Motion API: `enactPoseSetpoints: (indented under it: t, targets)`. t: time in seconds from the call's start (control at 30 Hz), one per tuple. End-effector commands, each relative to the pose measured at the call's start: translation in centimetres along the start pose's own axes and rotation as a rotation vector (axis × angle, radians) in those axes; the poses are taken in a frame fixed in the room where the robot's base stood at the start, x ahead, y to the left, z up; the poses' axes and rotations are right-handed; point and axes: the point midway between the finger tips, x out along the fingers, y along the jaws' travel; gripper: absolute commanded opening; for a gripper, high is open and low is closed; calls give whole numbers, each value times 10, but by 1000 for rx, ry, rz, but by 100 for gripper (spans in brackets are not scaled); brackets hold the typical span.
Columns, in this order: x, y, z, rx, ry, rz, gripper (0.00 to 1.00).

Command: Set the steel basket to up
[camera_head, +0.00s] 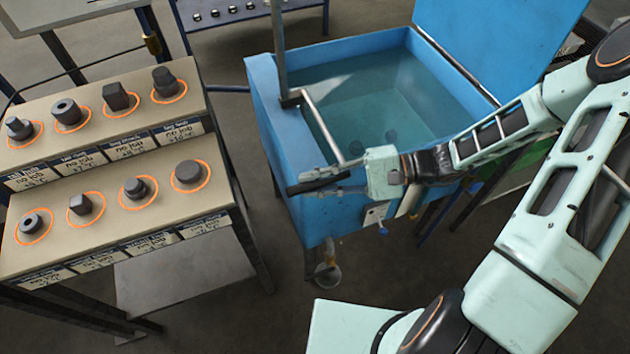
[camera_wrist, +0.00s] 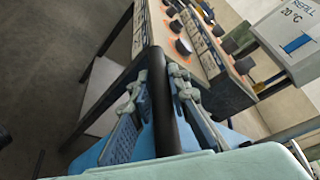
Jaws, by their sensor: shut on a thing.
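The blue quench tank (camera_head: 268,110) stands in the middle of the head view, filled with water. A bare steel lever arm (camera_head: 322,125) runs from a post at its left rim toward the front, ending near a dark handle grip (camera_head: 300,188). My gripper (camera_head: 325,180) is shut on this dark grip at the tank's front left corner. In the wrist view the grip (camera_wrist: 163,100) passes between my two fingers. The steel basket itself cannot be made out clearly; two dark lumps (camera_head: 375,142) show under the water.
A two-tier rack (camera_head: 120,150) left of the tank holds several dark billets in orange rings with labels. The tank's blue lid (camera_head: 500,40) stands open behind. A refill box (camera_wrist: 290,45) shows in the wrist view. Bare floor (camera_head: 240,330) lies in front.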

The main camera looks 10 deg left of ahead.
Motion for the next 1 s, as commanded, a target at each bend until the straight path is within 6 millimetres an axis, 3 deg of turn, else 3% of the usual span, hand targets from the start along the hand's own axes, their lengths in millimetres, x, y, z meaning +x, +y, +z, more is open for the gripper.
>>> enactPoseSetpoints:
  t: [0.47,0.67,1.0]
  targets:
    - [-2,-8,4,0,1,0,0]
    - [-10,-37,22,-2,0,-3,0]
    - [-29,-113,68,-2,-1,-5,0]
